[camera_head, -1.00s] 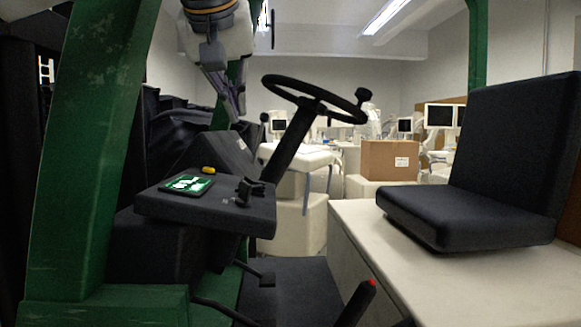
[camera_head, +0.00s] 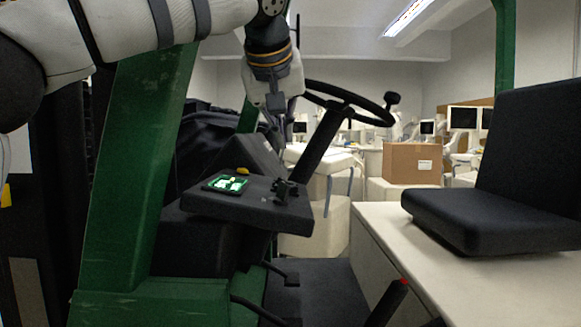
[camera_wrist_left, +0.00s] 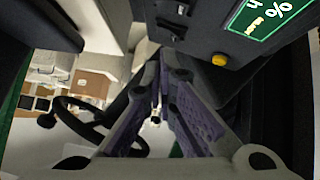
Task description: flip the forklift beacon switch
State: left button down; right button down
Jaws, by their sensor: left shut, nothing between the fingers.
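The forklift's dark dashboard (camera_head: 250,204) carries a green-and-white display (camera_head: 227,183), a small yellow knob (camera_head: 243,170) and black levers (camera_head: 287,190). In the left wrist view the yellow knob (camera_wrist_left: 219,60) and small black switches (camera_wrist_left: 174,28) show on the panel at the top. I cannot tell which of these is the beacon switch. My left gripper (camera_head: 275,120) points down above and behind the dashboard, left of the steering wheel, apart from the controls. Its purple-padded fingers (camera_wrist_left: 160,75) are shut and empty in the left wrist view. My right gripper is not in view.
The black steering wheel (camera_head: 350,106) and its column stand right of my left gripper. A green post (camera_head: 140,170) rises at the left. The dark seat (camera_head: 500,215) is on the right, on a pale base (camera_head: 430,235). A cardboard box (camera_head: 411,164) is behind.

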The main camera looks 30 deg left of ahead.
pick_arm(q)
jog(key=x, duration=0.4)
notch_tip(320, 180, down, 3)
jog(key=shift+w+d+r, duration=0.1)
jog(key=shift+r, duration=0.15)
jog(key=shift+d+f, duration=0.1)
jog(key=shift+f, duration=0.65)
